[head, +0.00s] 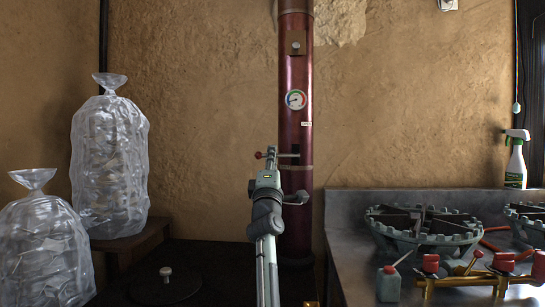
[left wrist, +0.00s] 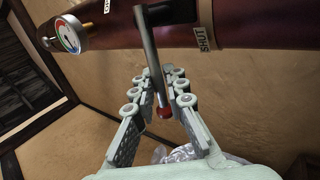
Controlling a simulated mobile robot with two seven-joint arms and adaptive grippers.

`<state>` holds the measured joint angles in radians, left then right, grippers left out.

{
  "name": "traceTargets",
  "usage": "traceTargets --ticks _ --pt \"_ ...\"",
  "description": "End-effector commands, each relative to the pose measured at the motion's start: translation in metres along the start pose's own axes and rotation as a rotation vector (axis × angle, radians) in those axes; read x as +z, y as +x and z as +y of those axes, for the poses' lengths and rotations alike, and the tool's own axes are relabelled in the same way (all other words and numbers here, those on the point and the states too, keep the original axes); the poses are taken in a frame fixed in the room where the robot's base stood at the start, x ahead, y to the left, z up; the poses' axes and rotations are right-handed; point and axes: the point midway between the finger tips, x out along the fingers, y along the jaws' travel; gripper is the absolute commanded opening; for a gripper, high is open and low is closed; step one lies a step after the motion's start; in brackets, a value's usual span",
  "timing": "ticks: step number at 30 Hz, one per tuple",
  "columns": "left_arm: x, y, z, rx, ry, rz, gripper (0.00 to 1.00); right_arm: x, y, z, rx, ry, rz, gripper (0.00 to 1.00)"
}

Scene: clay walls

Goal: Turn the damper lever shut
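The damper lever is a grey rod with a red knob (head: 258,155) on the dark red flue pipe (head: 295,75). In the head view it points left, roughly level, across the upright pipe. In the left wrist view the rod (left wrist: 147,40) runs down from the pipe to its red knob (left wrist: 165,112). My left gripper (head: 271,158) is at the lever; in the left wrist view its two fingers (left wrist: 162,72) stand apart on either side of the rod. Whether either finger touches it is unclear. A "SHUT" label (left wrist: 203,37) is on the pipe right of the rod. My right gripper is out of view.
A round gauge (head: 295,99) is on the pipe above the lever. Clear bags (head: 110,165) stand at left. A metal counter (head: 350,215) at right holds burners (head: 425,225), a brass valve pipe (head: 465,282) and a spray bottle (head: 516,160). The wall is close behind the pipe.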

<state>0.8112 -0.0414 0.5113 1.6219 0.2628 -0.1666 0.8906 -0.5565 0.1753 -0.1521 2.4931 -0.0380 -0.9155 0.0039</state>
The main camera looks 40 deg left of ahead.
Motion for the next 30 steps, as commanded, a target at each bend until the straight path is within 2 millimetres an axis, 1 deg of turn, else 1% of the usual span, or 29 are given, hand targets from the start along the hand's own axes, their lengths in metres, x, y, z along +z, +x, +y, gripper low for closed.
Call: traceTargets --ticks 9,13,17,24,27,30 --pt "0.001 0.0 0.0 0.0 0.002 -0.001 0.19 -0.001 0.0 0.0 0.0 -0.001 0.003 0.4" --pt "0.001 -0.009 -0.001 -0.001 0.001 -0.002 0.19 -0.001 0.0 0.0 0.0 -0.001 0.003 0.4" --pt "0.001 -0.032 -0.002 -0.003 0.002 -0.002 0.19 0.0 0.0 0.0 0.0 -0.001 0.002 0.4" --pt "0.001 -0.084 -0.002 -0.003 0.001 -0.002 0.19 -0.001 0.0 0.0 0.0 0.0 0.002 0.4" --pt "0.0 -0.101 -0.001 -0.002 0.001 -0.001 0.19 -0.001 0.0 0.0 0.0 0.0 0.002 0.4" --pt "0.0 -0.112 0.0 -0.001 0.002 -0.001 0.19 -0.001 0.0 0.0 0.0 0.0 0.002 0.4"
